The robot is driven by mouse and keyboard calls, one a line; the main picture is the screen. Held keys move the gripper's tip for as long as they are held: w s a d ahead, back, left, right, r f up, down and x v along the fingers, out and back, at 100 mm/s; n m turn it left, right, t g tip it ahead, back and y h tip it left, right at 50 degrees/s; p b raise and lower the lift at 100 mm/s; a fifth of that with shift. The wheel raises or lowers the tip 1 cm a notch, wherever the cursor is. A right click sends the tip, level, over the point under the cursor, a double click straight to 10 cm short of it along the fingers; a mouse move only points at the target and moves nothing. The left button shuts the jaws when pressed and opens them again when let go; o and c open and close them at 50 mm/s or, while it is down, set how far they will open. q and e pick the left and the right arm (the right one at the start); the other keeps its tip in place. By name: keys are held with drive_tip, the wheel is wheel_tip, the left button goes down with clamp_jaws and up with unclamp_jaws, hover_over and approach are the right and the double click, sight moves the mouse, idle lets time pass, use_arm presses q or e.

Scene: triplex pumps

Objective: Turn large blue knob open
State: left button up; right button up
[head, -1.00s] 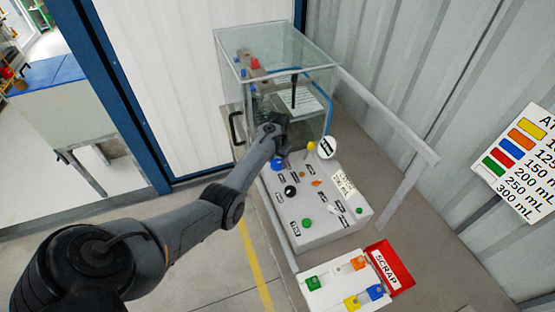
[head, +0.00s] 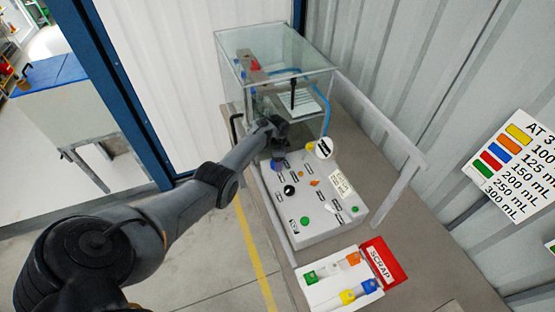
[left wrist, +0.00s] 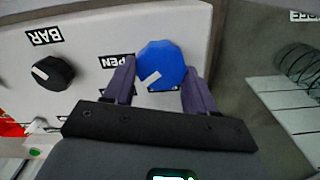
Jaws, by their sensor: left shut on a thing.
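The large blue knob (left wrist: 161,66) is on the panel of the white control box (left wrist: 100,22). It has a white pointer mark that slants in the left wrist view. My left gripper (left wrist: 160,82) has its two fingers on either side of the knob, shut on it. In the head view the blue knob (head: 277,165) shows at the far left of the control box (head: 318,226), just in front of my left gripper (head: 274,150). A label, partly hidden by a finger, reads "PEN" beside the knob. My right gripper is not in view.
A black knob (left wrist: 53,73) labelled BAR sits beside the blue one. A glass case (head: 275,70) stands behind the box. A white tray with coloured pieces (head: 325,296) and a red SCRAP bin (head: 381,262) lie in front. A grey rail (head: 398,198) stands on the right.

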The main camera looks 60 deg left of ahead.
use_arm(q)
drive_tip(key=m, duration=0.3)
drive_tip(key=shift+m, duration=0.4)
drive_tip(key=shift+s+d+m+b, duration=0.1)
drive_tip(key=shift+m+b, duration=0.3)
drive_tip(key=shift+m, duration=1.3)
drive_tip(key=o, duration=1)
drive_tip(key=shift+o, duration=0.2)
wheel_tip(320, 180, up, 11)
drive_tip(key=p, duration=0.3)
drive_tip(key=shift+p, duration=0.4)
